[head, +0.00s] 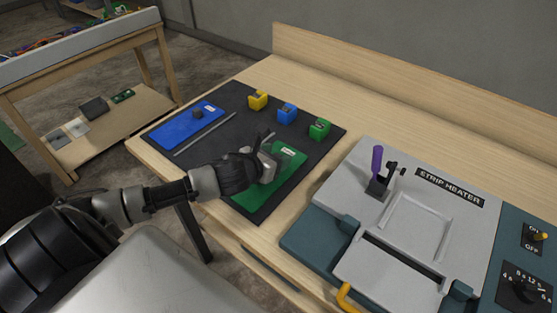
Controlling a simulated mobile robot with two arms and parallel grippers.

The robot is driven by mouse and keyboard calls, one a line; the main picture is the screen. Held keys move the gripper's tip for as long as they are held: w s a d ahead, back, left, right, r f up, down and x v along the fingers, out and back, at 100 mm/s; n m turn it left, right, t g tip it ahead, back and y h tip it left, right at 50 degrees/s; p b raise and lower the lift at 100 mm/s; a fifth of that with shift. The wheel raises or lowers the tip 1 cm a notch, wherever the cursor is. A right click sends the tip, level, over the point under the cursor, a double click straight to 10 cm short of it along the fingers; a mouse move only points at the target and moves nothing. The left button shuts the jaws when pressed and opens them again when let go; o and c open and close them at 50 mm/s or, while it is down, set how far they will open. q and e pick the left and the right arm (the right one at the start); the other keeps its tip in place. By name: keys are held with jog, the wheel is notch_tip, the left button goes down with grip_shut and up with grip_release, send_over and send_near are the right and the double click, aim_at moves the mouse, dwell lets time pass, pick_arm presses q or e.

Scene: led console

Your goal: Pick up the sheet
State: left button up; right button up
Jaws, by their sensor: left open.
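A green sheet (285,168) with a small white label lies on the dark mat (238,117) on the workbench. My left gripper (270,160) is over the left part of the green sheet, open, and hides some of it. I cannot tell whether its fingers touch the sheet. A blue sheet (180,130) with a white label and a small dark piece on it lies at the far left of the mat, apart from the gripper. My right gripper is not in view.
A thin grey strip (203,133) lies between the sheets. Yellow (258,100), blue (287,113) and green (320,128) blocks stand along the mat's back edge. A grey strip heater (410,225) with a purple-handled lever (377,160) fills the right. Another table (90,60) stands at left.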

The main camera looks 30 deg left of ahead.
pick_arm(q)
jog(key=shift+s, duration=0.1)
jog(key=shift+c, duration=0.6)
grip_shut()
jog(key=shift+r, duration=0.2)
